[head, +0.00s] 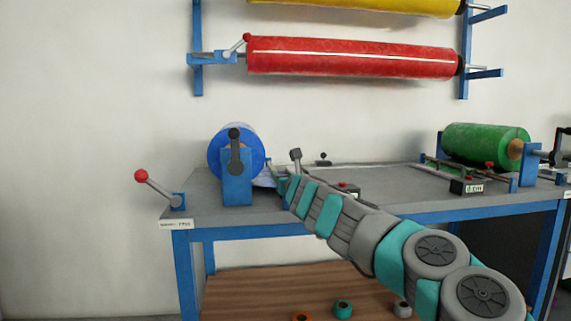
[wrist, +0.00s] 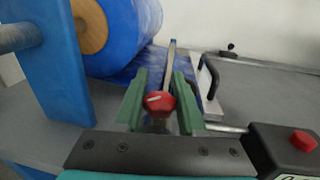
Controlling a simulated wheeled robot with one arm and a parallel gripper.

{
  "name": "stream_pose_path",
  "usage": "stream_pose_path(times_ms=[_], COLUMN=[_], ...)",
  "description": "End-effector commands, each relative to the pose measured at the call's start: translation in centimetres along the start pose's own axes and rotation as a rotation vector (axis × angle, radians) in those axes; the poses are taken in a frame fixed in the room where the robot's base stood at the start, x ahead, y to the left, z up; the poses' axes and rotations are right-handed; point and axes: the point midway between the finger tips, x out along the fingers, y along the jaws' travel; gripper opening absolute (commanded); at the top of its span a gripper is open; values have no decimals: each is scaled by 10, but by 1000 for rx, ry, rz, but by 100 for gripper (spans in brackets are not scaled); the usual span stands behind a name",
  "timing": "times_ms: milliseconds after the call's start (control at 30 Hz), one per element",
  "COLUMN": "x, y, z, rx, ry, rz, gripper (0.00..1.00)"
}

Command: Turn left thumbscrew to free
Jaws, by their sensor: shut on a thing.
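In the wrist view, a red thumbscrew (wrist: 158,103) with a pale mark on its top sits between the two green fingers of my gripper (wrist: 158,108). The fingers are shut on it from both sides. In the head view, my gripper (head: 284,186) reaches to the bench just right of the blue roll; the thumbscrew is hidden there behind my arm. A thin metal bar (wrist: 171,62) runs away behind the thumbscrew over blue film.
A blue film roll (head: 222,150) sits on a blue bracket (head: 237,188) left of my gripper. A black box with a red button (wrist: 297,145) stands close on the right. A black handle (wrist: 209,76) rises beyond the fingers. A red-knobbed lever (head: 142,177) is at the bench's left end.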

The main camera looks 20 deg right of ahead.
Motion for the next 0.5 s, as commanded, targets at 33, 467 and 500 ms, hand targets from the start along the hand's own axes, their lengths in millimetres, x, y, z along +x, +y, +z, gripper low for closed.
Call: stream_pose_path(times_ms=[33,467,500], x=[0,-1,-1], y=[-1,7,8], z=[9,3,2], rx=[5,-3,-3], ry=[3,8,8], rz=[31,333,362], gripper=[0,0,0])
